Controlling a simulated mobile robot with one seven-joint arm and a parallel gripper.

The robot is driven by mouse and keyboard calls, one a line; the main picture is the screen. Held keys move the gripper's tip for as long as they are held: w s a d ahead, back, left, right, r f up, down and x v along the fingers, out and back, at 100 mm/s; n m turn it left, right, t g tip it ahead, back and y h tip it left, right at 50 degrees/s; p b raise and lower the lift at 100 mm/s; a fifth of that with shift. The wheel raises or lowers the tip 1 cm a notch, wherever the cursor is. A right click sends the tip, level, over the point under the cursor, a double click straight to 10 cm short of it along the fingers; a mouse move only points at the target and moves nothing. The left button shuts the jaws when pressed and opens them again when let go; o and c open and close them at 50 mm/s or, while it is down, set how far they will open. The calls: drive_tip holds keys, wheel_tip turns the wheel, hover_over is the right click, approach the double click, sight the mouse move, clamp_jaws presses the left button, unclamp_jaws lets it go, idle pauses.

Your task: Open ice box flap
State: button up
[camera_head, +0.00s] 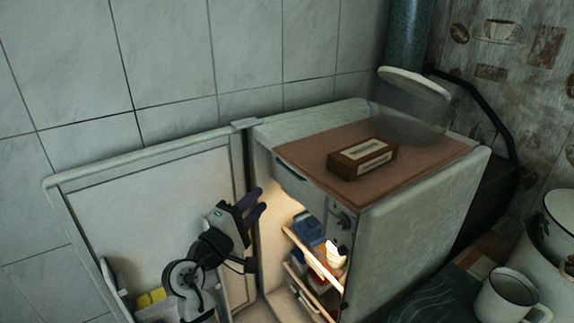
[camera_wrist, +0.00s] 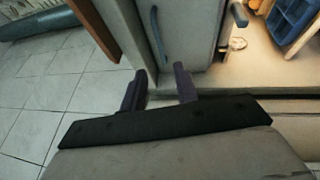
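The fridge (camera_head: 420,220) stands with its door (camera_head: 150,210) swung open to the left. The pale ice box flap (camera_head: 312,193) is at the top of the lit interior and looks shut. Its long blue handle (camera_head: 290,172) runs along it; in the wrist view the handle (camera_wrist: 159,40) is upright beside the flap (camera_wrist: 190,32). My gripper (camera_head: 257,206) is in front of the opening, between door and interior. Its fingers (camera_wrist: 160,76) are apart and empty. The handle's near end lines up with the gap between them; I cannot tell whether they touch.
A brown box (camera_head: 362,158) lies on a brown mat (camera_head: 430,158) on the fridge top. Shelves inside hold a blue container (camera_head: 308,228) and other items. The door's inner shelf holds yellow items (camera_head: 151,298). Enamel pots, including a white mug (camera_head: 505,298), stand at right.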

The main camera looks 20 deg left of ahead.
sight(288, 170)
drive_tip(key=p+x, duration=0.3)
drive_tip(key=x, duration=0.9)
drive_tip(key=shift+f, duration=0.1)
clamp_jaws()
